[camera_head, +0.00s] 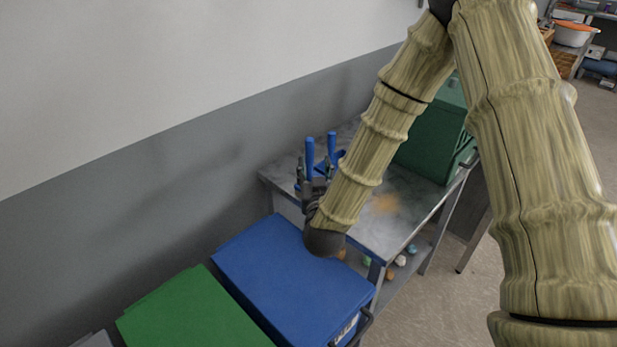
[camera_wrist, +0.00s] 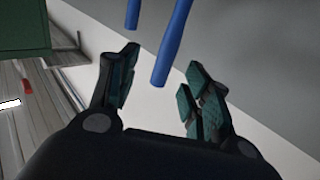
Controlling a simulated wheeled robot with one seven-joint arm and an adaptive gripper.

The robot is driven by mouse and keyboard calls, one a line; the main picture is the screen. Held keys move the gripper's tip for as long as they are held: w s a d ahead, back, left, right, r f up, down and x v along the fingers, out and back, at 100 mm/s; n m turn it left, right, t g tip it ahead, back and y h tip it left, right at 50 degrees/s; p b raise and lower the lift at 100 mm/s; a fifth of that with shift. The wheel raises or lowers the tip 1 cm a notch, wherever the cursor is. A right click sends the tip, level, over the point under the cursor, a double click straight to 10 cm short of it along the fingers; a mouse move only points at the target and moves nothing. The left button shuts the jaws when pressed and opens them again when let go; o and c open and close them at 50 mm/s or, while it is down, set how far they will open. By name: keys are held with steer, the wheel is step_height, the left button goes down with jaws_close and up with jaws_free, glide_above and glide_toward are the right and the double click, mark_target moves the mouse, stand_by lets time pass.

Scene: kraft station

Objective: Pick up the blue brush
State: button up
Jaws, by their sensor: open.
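Two upright blue handles show at the back of the metal table, and I cannot tell which belongs to the blue brush. The nearer handle (camera_head: 310,158) is at my gripper; the other handle (camera_head: 331,143) stands just to its right. My gripper (camera_head: 315,178) is open, partly hidden behind my forearm. In the wrist view my gripper (camera_wrist: 160,82) has its two fingers spread. The longer handle (camera_wrist: 173,42) reaches down toward the gap between them, and the shorter one (camera_wrist: 133,13) is beyond, at the top. Neither is visibly gripped. The lower ends are hidden in the head view.
The metal table (camera_head: 400,222) has free surface right of my forearm. A dark green crate (camera_head: 432,140) stands at its far end. A blue box (camera_head: 290,280) and a green box (camera_head: 190,315) are in front. The grey wall (camera_head: 130,210) runs close along the left.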

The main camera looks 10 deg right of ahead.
mark_target(310, 157)
steer(key=w, duration=0.2)
steer(key=w+f, duration=0.1)
steer(key=w, duration=0.1)
steer(key=shift+d+p, duration=0.1)
steer(key=shift+p, duration=0.2)
steer(key=shift+w+r, duration=0.3)
steer(key=w+p, duration=0.1)
steer(key=w, duration=0.2)
steer(key=shift+w+f, duration=0.15)
steer(key=shift+f, duration=0.05)
steer(key=shift+r, duration=0.15)
steer(key=shift+c, duration=0.5)
jaws_close()
